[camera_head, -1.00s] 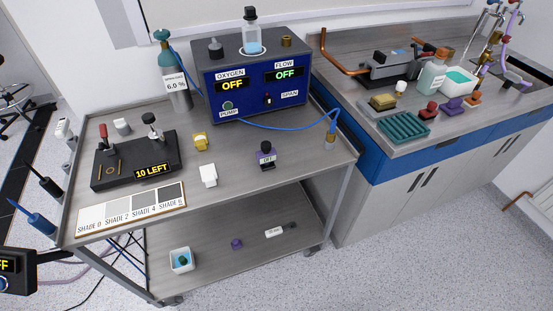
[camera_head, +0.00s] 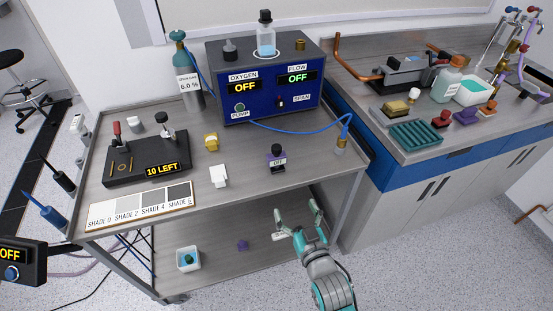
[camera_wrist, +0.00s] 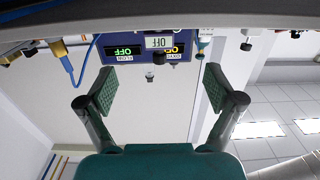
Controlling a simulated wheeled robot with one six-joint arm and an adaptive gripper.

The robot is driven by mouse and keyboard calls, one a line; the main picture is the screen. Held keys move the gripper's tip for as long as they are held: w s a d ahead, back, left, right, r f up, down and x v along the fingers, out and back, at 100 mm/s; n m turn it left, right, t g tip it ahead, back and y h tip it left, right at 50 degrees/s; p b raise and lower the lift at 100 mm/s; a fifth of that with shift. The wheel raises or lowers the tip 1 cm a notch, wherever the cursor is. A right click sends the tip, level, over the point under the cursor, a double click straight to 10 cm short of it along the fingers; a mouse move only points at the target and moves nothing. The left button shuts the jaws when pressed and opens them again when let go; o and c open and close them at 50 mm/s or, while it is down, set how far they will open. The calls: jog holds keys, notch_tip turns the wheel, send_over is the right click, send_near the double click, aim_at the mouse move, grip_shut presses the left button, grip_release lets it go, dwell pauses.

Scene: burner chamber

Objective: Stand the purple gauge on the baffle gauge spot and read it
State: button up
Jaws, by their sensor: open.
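The purple gauge (camera_head: 277,160) stands upright on the front right of the cart's top shelf, with a black knob on top and a pale display reading OFF. In the wrist view, which looks upside down, the gauge (camera_wrist: 160,42) shows beyond the fingers near the top. My gripper (camera_head: 300,218) is open and empty, in front of the cart and apart from the gauge. Its two spread fingers also show in the wrist view (camera_wrist: 160,90). I cannot make out a marked baffle gauge spot in either view.
A blue oxygen and flow box (camera_head: 265,85) stands at the back of the cart. A blue hose (camera_head: 290,129) runs behind the gauge.

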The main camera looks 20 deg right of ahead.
send_near(278, 159)
jog(key=w, duration=0.1)
jog(key=shift+w+f, duration=0.2)
jog(key=shift+w, duration=5.05)
